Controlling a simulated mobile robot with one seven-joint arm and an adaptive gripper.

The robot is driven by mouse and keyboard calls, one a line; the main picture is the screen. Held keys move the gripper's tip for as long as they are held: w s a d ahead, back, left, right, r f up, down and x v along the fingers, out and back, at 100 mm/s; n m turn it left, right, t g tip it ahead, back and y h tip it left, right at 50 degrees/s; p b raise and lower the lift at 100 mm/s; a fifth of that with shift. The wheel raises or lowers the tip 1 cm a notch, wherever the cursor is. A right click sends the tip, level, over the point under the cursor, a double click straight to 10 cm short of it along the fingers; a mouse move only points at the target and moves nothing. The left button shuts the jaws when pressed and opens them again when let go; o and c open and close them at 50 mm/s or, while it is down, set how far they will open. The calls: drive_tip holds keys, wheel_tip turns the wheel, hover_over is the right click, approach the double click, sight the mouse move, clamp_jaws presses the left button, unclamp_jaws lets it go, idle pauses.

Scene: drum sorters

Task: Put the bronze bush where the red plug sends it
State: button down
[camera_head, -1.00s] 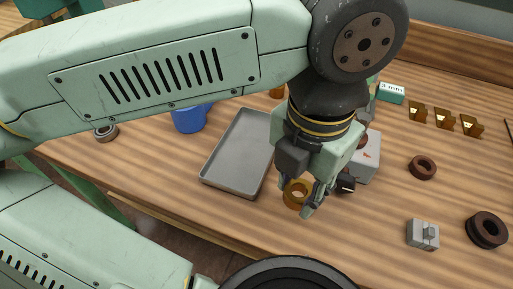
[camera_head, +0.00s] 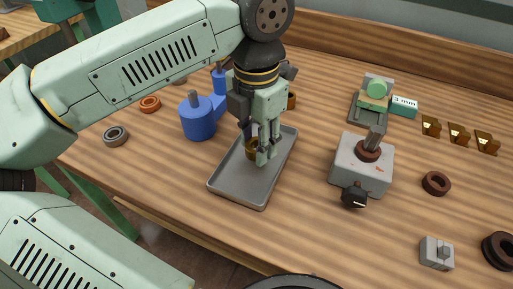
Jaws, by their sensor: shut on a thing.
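My gripper (camera_head: 262,156) is shut on the bronze bush (camera_head: 250,150), a brass-coloured ring, and points down over the grey tray (camera_head: 232,193). The fingers partly cover the bush. I cannot tell whether the bush touches the tray floor or hangs just above it. I cannot make out a red plug for certain. A grey box (camera_head: 346,165) to the right has a small red mark on its face, a black knob (camera_head: 354,195) in front and a brown ring around an upright grey post on top.
A blue fixture (camera_head: 197,122) with grey posts stands left of the tray. An orange ring (camera_head: 150,104) and a grey bearing ring (camera_head: 115,136) lie further left. Several brass blocks (camera_head: 458,134), a green device (camera_head: 376,95) and dark rings (camera_head: 436,183) are at right. Table between tray and grey box is clear.

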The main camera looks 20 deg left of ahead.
drive_tip(key=shift+f, duration=0.9)
drive_tip(key=shift+f, duration=0.1)
drive_tip(key=shift+f+b, duration=0.15)
drive_tip(key=shift+b, duration=0.2)
drive_tip(key=c, duration=1.1)
unclamp_jaws()
drive_tip(key=shift+r, duration=0.2)
wheel_tip(320, 180, up, 12)
drive_tip(key=p, duration=0.8)
